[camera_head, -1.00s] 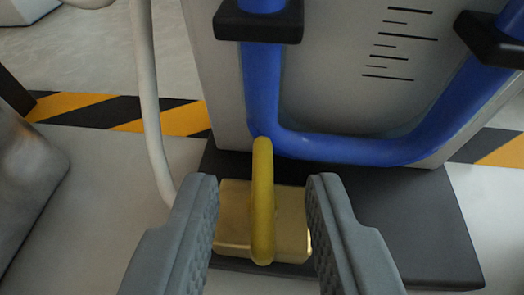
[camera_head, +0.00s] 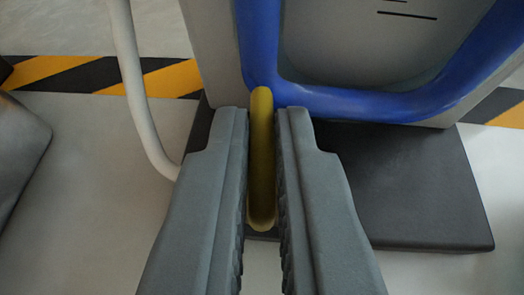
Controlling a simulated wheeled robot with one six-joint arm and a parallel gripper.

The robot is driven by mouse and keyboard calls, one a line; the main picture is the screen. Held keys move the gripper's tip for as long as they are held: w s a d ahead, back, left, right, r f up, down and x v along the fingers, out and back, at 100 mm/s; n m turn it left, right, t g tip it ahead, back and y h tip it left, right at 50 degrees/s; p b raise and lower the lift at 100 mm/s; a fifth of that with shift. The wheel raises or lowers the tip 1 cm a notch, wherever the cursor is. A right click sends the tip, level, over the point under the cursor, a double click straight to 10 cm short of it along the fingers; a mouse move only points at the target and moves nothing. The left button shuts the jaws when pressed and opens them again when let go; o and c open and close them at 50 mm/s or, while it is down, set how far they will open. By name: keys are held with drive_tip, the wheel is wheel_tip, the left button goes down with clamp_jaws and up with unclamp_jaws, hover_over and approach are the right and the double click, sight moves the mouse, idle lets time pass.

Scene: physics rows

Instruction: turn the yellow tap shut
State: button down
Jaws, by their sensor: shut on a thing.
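The yellow tap handle (camera_head: 262,160) is a rounded bar that runs lengthwise away from me in the camera view, in front of the blue pipe (camera_head: 365,105). My gripper (camera_head: 263,115) has one grey finger on each side of the handle and is shut on it. The handle's far end shows just beyond the fingertips. The brass tap body under the handle is hidden by the fingers.
A grey panel (camera_head: 350,50) with black marks stands behind the blue pipe, on a dark base block (camera_head: 410,185). A pale hose (camera_head: 138,100) hangs at the left. A grey object (camera_head: 20,150) stands at the left edge. Yellow-black floor tape (camera_head: 90,75) runs behind.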

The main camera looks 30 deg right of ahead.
drive_tip(key=shift+a+r+m+g+h, duration=0.1)
drive_tip(key=shift+m+g+h, duration=0.3)
drive_tip(key=shift+m+h, duration=0.3)
drive_tip(key=c, duration=1.5)
unclamp_jaws()
drive_tip(key=shift+c, duration=0.2)
drive_tip(key=v, duration=1.7)
drive_tip(key=shift+a+r, duration=0.1)
drive_tip(key=shift+r, duration=0.1)
